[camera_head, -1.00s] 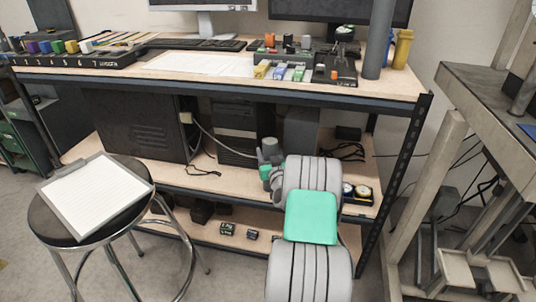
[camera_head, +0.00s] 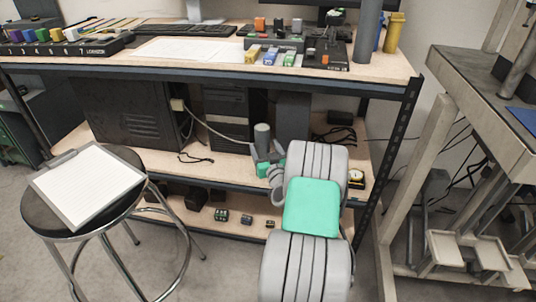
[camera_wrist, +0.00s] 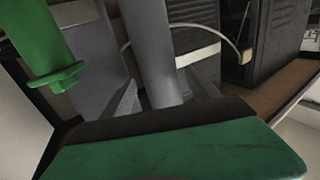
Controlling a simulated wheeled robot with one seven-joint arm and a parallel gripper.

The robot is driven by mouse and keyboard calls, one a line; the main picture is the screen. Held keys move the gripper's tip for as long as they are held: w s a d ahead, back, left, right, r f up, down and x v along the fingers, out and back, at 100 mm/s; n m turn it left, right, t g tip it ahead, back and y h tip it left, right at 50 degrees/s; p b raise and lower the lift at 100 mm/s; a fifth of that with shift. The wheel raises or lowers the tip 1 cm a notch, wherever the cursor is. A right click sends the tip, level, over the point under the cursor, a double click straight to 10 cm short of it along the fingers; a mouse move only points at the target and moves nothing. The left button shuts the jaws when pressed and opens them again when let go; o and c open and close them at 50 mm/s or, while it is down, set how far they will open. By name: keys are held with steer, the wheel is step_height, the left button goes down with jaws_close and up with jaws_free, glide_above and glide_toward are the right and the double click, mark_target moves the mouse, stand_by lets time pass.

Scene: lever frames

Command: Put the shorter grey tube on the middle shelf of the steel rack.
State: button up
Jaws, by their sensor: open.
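The shorter grey tube (camera_head: 262,138) stands upright at the middle shelf (camera_head: 222,167) of the steel rack, in front of the dark computer cases. Its foot is hidden behind my gripper (camera_head: 267,156) in the head view. My gripper is open, with its fingers spread around the tube's lower part. In the wrist view the tube (camera_wrist: 150,45) rises between the two grey fingertips (camera_wrist: 165,97); I cannot tell whether they touch it. A taller grey tube (camera_head: 366,35) stands on the rack's top shelf at the right.
A large dark computer case (camera_head: 135,125) stands left on the middle shelf, with a loose cable near it. A small round gauge (camera_head: 356,178) sits right of my arm. A stool (camera_head: 120,222) with a clipboard (camera_head: 88,185) stands front left. A workbench (camera_head: 455,100) stands right.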

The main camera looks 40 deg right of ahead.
steer(key=v, duration=0.6)
steer(key=w+a+n+g+y, duration=0.3)
steer(key=a+n+y, duration=0.15)
steer(key=a, duration=0.85)
steer(key=w+a+n+g+y, duration=0.25)
steer(key=a+y, duration=0.25)
steer(key=a, duration=0.9)
steer(key=s+a+r+m+g+h, duration=0.1)
steer(key=s+a+g, duration=0.3)
steer(key=s, duration=0.8)
steer(key=s+a+m+g+h, duration=0.1)
steer(key=s+a+g, duration=0.4)
steer(key=s, duration=0.7)
steer(key=shift+a+r, duration=0.3)
steer(key=shift+r, duration=0.05)
